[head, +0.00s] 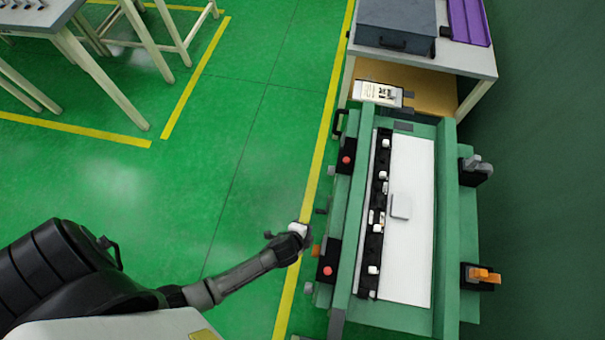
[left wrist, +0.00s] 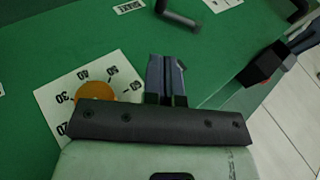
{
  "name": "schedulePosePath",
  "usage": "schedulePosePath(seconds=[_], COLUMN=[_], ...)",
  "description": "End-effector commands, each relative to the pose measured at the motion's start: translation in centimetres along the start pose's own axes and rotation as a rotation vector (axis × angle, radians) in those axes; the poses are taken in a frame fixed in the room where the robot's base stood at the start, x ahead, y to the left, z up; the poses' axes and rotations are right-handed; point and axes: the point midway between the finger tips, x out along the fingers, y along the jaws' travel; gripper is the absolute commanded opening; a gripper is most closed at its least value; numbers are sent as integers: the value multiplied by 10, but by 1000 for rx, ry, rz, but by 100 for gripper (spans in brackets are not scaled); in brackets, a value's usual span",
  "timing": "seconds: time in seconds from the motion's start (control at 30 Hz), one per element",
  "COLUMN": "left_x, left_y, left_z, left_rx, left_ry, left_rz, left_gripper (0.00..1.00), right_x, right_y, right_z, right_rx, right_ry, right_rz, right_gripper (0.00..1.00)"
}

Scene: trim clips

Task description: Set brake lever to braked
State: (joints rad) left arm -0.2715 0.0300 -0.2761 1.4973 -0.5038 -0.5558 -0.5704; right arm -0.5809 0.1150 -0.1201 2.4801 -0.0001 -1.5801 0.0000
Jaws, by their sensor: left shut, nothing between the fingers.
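The green machine (head: 450,220) stands at the right in the head view. No lever is marked as the brake lever, and I cannot tell which one it is. An orange lever (head: 483,275) and a grey lever (head: 478,166) sit on black mounts on the machine's right side. My left gripper (head: 303,238) is beside the machine's left side. In the left wrist view its fingers (left wrist: 166,78) are together and empty, over a green surface. A round orange knob (left wrist: 95,91) sits beside them on a white number scale (left wrist: 62,98). My right gripper is not in view.
Black boxes with red buttons (head: 327,271) sit on the machine's left edge; one shows in the left wrist view (left wrist: 262,67). A dark handle (left wrist: 178,17) lies beyond the fingers. A table with a grey case (head: 395,24) and purple tray (head: 468,20) stands behind.

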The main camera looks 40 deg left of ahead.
Motion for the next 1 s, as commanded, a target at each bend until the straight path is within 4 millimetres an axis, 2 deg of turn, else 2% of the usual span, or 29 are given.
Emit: schedulePosePath(seconds=[0.1,0.3,1.0], left_x=[-16,-27,-28], left_y=[-1,0,0], left_z=[0,0,0], left_rx=[0,0,-6], left_ry=[-1,0,0], left_rz=[0,0,0], left_gripper=[0,0,0], right_x=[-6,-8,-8], right_y=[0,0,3], right_z=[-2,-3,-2], right_rx=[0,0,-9], right_ry=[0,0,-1], right_rz=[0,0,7], right_gripper=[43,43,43])
